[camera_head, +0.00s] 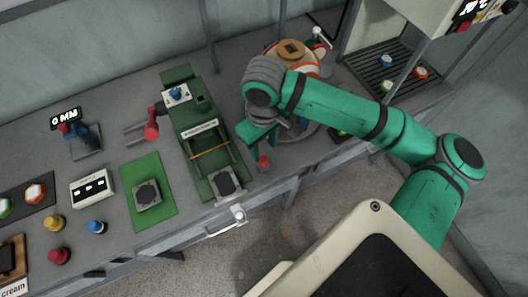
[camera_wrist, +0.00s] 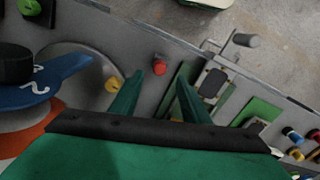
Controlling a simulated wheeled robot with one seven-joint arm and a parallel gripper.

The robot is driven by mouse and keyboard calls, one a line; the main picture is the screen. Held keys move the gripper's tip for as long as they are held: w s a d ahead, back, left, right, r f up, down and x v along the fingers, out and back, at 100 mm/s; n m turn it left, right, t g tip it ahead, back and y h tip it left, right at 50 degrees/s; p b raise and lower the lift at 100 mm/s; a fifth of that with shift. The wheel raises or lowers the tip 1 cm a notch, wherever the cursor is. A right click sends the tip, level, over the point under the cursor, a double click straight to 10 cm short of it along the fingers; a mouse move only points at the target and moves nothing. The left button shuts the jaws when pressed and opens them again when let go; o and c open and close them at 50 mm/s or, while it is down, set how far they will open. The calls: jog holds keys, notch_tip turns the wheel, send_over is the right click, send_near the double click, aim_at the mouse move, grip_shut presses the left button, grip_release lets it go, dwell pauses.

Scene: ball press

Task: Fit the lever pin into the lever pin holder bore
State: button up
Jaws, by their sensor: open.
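A small red cylinder (camera_head: 263,162), which may be the lever pin, stands on the grey bench just below my gripper. It also shows in the wrist view (camera_wrist: 160,63), beyond my fingertips and nearer the left one. My gripper (camera_head: 266,148) is open and empty, its two green fingers (camera_wrist: 168,86) spread apart and pointing down toward the bench. A long green fixture (camera_head: 205,140) with a yellow band and a grey pad lies left of my gripper. I cannot tell for sure which part is the lever pin holder; no bore can be made out.
A red-knobbed handle (camera_head: 151,131) stands left of the green fixture. A green mat (camera_head: 147,190) with a grey block lies further left. A round orange-and-white device (camera_head: 305,62) stands behind my gripper. A metal drawer handle (camera_head: 238,214) projects at the bench's front edge.

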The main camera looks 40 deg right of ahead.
jog(key=shift+r, duration=1.85)
